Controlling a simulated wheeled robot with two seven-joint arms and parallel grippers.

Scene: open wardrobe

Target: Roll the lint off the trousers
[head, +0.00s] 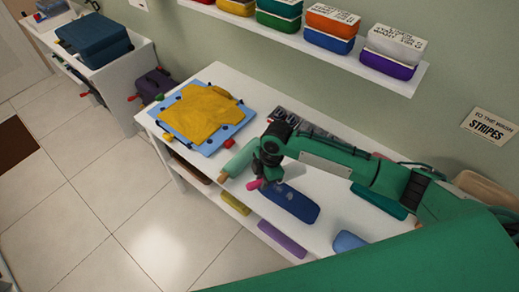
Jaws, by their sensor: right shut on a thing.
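My right gripper (262,177) reaches in from the right over the white table, its fingers small and partly hidden by its dark wrist. It is shut on a small pink piece (253,185), which looks like a handle. Whether this is the lint roller I cannot tell. A dark blue, flat, long piece (291,204) lies on the table just right of the pink piece; I cannot tell whether it is the trousers or whether they touch. A yellow garment (203,114) lies on a blue board (221,137) at the table's left. My left gripper is not in view.
A pale green cylinder (241,158) with a tan end is beside my right gripper. The white table (327,188) also bears a dark tray. A shelf (300,42) with colored boxes runs above. A teal case (93,40) stands far left. Tiled floor is open at left.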

